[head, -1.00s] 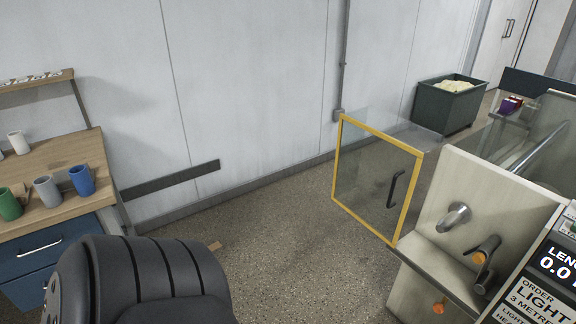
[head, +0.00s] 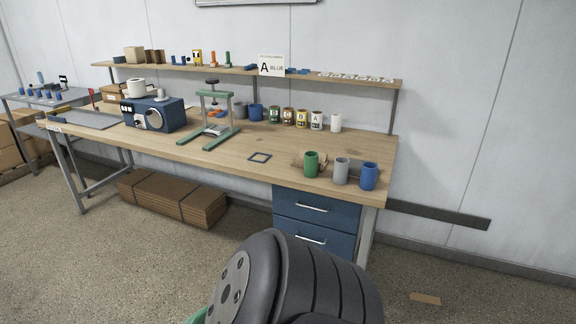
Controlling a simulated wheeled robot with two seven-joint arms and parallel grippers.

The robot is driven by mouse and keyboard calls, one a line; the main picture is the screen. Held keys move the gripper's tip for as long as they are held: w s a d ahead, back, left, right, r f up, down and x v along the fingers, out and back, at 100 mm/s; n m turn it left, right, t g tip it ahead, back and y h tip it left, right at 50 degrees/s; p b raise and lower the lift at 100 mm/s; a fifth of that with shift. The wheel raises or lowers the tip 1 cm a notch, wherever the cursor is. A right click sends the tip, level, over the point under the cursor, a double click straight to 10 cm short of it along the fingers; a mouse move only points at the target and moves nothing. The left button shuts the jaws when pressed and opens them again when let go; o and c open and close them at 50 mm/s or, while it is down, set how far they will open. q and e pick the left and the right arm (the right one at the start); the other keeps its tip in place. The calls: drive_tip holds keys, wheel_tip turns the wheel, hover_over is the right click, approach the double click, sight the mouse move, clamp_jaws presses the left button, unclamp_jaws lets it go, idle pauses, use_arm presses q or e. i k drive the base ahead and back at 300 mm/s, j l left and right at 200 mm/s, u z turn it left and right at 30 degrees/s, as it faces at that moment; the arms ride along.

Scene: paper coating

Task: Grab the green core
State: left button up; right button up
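The green core (head: 311,164) is a short upright cylinder near the front right of the wooden workbench (head: 235,160). A grey core (head: 341,171) and a blue core (head: 369,176) stand in a row to its right, close to the bench's right end. A small brown piece lies beside the green core. A dark rounded part of my own body fills the bottom middle of the head view. Neither of my grippers shows, so nothing is seen near the core.
Labelled cans (head: 301,118) and a white cup (head: 336,123) stand behind the cores. A green press frame (head: 214,112) and a blue machine (head: 153,114) stand further left. A blue drawer unit (head: 316,212) is under the bench. A cardboard scrap (head: 425,298) lies on open floor.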

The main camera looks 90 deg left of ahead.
sight(311, 162)
drive_tip(key=u, duration=2.6)
